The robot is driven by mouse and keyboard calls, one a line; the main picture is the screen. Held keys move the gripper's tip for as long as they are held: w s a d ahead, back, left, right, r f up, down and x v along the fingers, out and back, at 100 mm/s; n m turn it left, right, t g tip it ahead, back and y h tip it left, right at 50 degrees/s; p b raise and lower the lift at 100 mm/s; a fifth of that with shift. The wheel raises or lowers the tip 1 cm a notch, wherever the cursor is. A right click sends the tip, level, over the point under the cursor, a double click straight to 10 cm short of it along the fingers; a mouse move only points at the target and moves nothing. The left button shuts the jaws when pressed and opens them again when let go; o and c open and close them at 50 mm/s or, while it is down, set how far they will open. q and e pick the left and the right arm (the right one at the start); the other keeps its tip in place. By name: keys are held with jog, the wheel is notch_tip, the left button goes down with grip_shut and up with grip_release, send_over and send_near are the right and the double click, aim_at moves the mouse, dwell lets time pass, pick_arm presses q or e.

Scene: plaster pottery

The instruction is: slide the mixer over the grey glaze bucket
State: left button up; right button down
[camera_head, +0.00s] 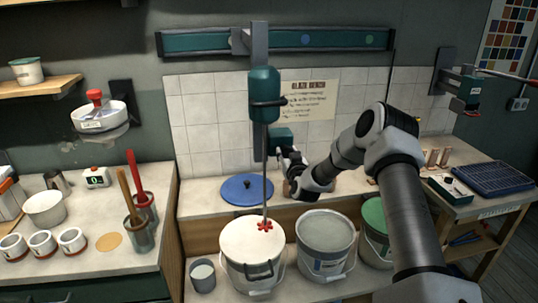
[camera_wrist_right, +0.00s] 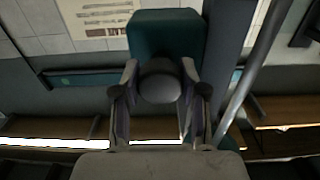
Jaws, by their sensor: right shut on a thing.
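The mixer (camera_head: 264,95) hangs from a teal rail (camera_head: 340,40) on the back wall. Its thin shaft runs down to a red impeller (camera_head: 265,226), which shows over the white bucket (camera_head: 250,262); I cannot tell its exact height above the white surface. The grey glaze bucket (camera_head: 325,245) stands just right of the white one. My right gripper (camera_head: 283,152) is at the mixer's lower teal block. In the right wrist view its fingers (camera_wrist_right: 160,95) are shut on the round dark knob (camera_wrist_right: 160,82) of that block. My left gripper is out of view.
A bucket with green contents (camera_head: 374,215) stands right of the grey one. A blue lid (camera_head: 245,189) lies on the ledge behind. A small grey cup (camera_head: 203,275) stands left of the white bucket. The rail is clear right of the mixer.

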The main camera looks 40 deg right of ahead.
jog(key=d, duration=0.1)
jog(key=s+d, duration=0.1)
jog(key=shift+s+d, duration=0.25)
jog(key=shift+d, duration=0.1)
jog(key=shift+a, duration=0.1)
jog(key=c, duration=0.6)
grip_release()
jog(key=shift+w, duration=0.1)
jog(key=v, duration=1.2)
